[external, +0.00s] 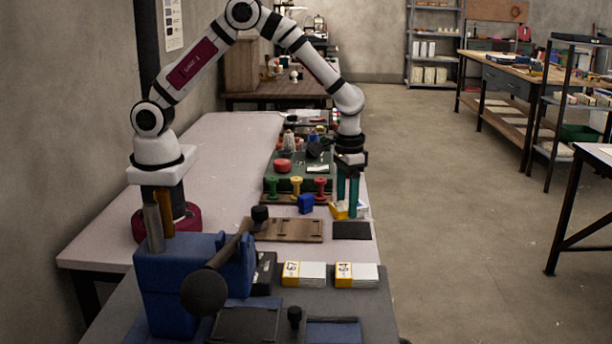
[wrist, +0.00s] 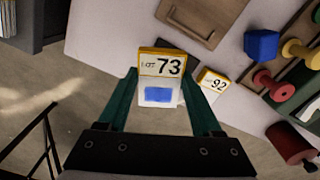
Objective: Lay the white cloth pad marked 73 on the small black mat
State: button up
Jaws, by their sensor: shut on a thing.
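The white cloth pad marked 73 (wrist: 160,93) has a yellow band and a blue patch. In the wrist view it sits between the teal fingers of my gripper (wrist: 160,100), which is shut on it. In the external view my gripper (external: 347,214) points down, just behind the small black mat (external: 352,231). A yellow and white pad shows at its fingertips there, its number unreadable. The mat lies flat at the table's right edge with nothing on it.
A pad marked 92 (wrist: 214,82) lies right of the held pad. A brown wooden board (external: 287,230) lies left of the mat, and a blue block (external: 306,203) stands behind it. Colored spools (external: 296,187) stand farther back. Pads marked 67 (external: 303,274) and 64 (external: 357,275) lie in front.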

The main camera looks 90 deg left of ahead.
aim_at(349, 231)
jog(key=shift+w+a+f, duration=0.3)
jog(key=shift+a+f, duration=0.2)
jog(key=shift+a, duration=0.05)
jog(key=shift+w+a+f, duration=0.25)
jog(key=shift+a+f, duration=0.2)
jog(key=shift+a, duration=0.05)
jog(key=shift+f, duration=1.8)
jog(key=o, duration=1.3)
jog(key=shift+f, duration=0.15)
jog(key=shift+o, duration=0.2)
